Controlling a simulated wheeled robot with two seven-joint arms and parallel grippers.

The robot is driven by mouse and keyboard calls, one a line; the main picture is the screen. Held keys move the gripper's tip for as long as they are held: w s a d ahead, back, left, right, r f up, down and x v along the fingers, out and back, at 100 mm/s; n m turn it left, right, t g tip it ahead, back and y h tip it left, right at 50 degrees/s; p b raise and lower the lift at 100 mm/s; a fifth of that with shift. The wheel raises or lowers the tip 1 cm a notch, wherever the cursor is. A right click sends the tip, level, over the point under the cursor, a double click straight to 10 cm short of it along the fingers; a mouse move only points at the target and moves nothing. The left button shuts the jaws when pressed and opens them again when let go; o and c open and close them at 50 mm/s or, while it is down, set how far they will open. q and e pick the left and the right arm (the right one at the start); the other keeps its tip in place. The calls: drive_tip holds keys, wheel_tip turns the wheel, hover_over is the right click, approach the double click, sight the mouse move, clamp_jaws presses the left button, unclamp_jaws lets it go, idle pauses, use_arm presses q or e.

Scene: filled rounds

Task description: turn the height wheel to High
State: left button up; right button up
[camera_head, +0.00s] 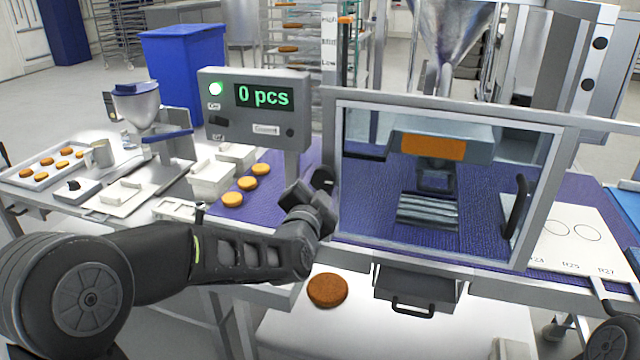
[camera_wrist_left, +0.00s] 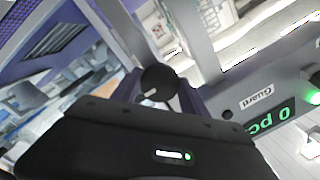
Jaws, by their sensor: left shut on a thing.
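The height wheel, a small black knob (camera_wrist_left: 158,80), sits between the two fingers of my left gripper (camera_wrist_left: 160,92) in the wrist view. In the head view my left gripper (camera_head: 318,192) is shut on the wheel (camera_head: 324,178), at the left of the guarded machine, and mostly hides it. A height scale (camera_head: 329,42) on the upright post above carries High at the top, a middle label and Low at the bottom. An orange pointer (camera_head: 346,20) stands near the High label. My right gripper is out of view.
A display box (camera_head: 255,108) reads 0 pcs with a green lamp lit. The clear guard (camera_head: 440,255) with a black handle is in front of the press. Several orange rounds (camera_head: 246,183) lie on the purple belt. One brown round (camera_head: 327,290) lies below, beside a drawer (camera_head: 415,285).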

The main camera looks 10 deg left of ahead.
use_arm(q)
drive_tip(key=o, duration=1.4)
drive_tip(key=s+b, duration=0.1)
drive_tip(key=s, duration=0.6)
drive_tip(key=shift+s+d, duration=0.1)
drive_tip(key=shift+s, duration=0.3)
